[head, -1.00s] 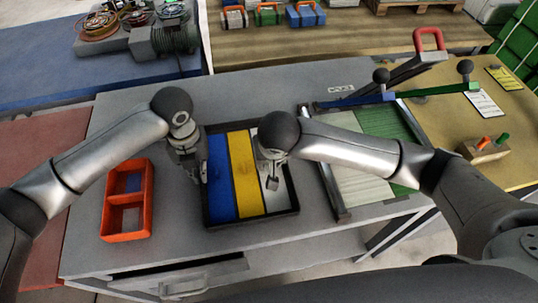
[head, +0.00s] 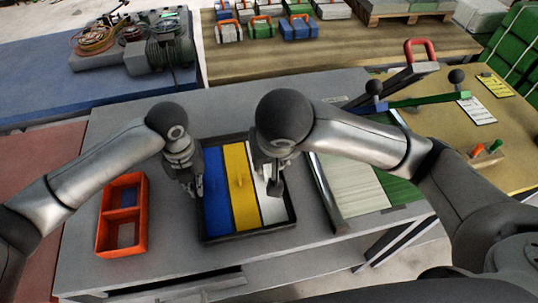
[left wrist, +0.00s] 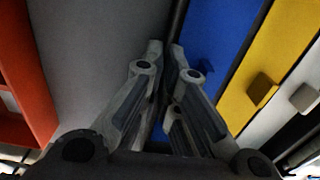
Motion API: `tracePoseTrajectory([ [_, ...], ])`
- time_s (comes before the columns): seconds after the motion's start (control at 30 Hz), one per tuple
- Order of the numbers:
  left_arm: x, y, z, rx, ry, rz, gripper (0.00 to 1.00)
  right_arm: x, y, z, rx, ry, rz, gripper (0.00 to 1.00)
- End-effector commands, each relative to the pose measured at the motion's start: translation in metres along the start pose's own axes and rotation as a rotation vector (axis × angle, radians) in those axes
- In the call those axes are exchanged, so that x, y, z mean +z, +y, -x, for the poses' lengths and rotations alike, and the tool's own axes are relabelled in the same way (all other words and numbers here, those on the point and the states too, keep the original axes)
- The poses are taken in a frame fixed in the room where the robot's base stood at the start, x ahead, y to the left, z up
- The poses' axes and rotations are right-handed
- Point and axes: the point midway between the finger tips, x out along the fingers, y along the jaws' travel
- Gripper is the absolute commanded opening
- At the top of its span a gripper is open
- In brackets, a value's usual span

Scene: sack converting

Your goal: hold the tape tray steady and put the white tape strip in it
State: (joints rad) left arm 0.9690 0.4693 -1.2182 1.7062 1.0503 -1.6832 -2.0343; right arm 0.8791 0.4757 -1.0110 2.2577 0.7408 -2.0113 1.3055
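The black tape tray (head: 205,229) lies on the grey table with a blue strip (head: 217,190), a yellow strip (head: 242,185) and the white tape strip (head: 272,211) side by side. The white strip lies in the rightmost compartment, and its small tab (left wrist: 304,97) shows free in the left wrist view. My left gripper (head: 197,190) is closed across the tray's left wall; its fingers (left wrist: 165,50) also show in the left wrist view. My right gripper (head: 271,183) is over the white strip, apparently open and clear of the tab. It hides part of the strip.
An orange two-part bin (head: 123,247) stands left of the tray, with a gap of bare table between.

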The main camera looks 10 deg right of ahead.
Motion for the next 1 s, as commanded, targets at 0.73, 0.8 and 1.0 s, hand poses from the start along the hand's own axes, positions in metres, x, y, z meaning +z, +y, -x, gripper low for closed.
tracePoseTrajectory([
  [0.73,0.0001,-0.0001,0.0002,0.0,0.0,0.0,0.3,0.0001,0.0,-0.0003,0.0,0.0,0.0,0.28],
  [0.8,0.0001,-0.0001,0.0002,0.0,0.0,0.0,0.3,0.0001,0.0,-0.0004,0.0,0.0,0.0,0.28],
  [1.0,0.0001,-0.0001,0.0007,0.0,0.0,0.0,0.3,0.0001,-0.0001,-0.0003,0.0,0.0,0.0,0.28],
])
